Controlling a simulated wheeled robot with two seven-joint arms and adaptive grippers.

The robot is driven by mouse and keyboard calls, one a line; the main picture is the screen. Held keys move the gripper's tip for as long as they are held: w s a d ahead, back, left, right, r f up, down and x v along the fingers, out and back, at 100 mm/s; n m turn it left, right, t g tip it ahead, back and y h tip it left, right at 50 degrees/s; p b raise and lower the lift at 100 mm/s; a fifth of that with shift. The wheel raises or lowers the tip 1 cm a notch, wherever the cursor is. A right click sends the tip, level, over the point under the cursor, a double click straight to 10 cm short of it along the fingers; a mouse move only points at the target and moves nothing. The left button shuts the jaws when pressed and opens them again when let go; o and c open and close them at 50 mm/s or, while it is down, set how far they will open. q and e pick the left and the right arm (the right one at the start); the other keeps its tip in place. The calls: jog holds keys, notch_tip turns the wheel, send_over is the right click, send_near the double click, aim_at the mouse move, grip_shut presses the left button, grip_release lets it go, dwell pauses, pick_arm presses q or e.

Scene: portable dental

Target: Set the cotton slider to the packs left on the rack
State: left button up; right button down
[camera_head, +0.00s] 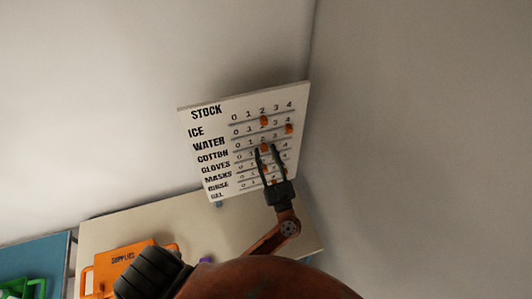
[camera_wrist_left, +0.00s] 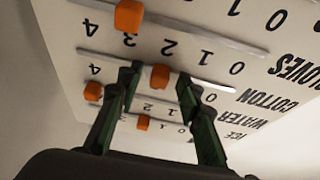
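The white stock board (camera_head: 215,185) stands tilted at the back of the table, with labelled rows of orange sliders. The cotton slider (camera_head: 264,147) is on the third track, near the 2. My left gripper (camera_head: 266,147) is in front of the board, fingers apart. In the left wrist view the board is upside down, and the cotton slider (camera_wrist_left: 160,76) sits between the fingers with a gap on each side; I cannot tell whether either touches it. No rack with cotton packs is recognisable. My right gripper is not in view.
The ice slider (camera_head: 264,120) and water slider (camera_head: 289,128) sit above; the gloves slider (camera_wrist_left: 129,15) is close by. The gripper covers part of the lower rows. An orange supplies container (camera_head: 122,262) stands left on the pale table (camera_head: 170,222). A green item (camera_head: 25,287) lies further left.

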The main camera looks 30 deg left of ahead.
pick_arm(q)
jog(key=shift+s+r, duration=0.15)
jog(key=shift+w, duration=0.25)
jog(key=shift+f, duration=0.2)
jog(key=shift+c, duration=0.9)
jog(key=shift+s+r, duration=0.1)
jog(key=shift+s, duration=0.1)
jog(key=c, duration=0.5)
jog(key=shift+w+d, duration=0.1)
grip_shut()
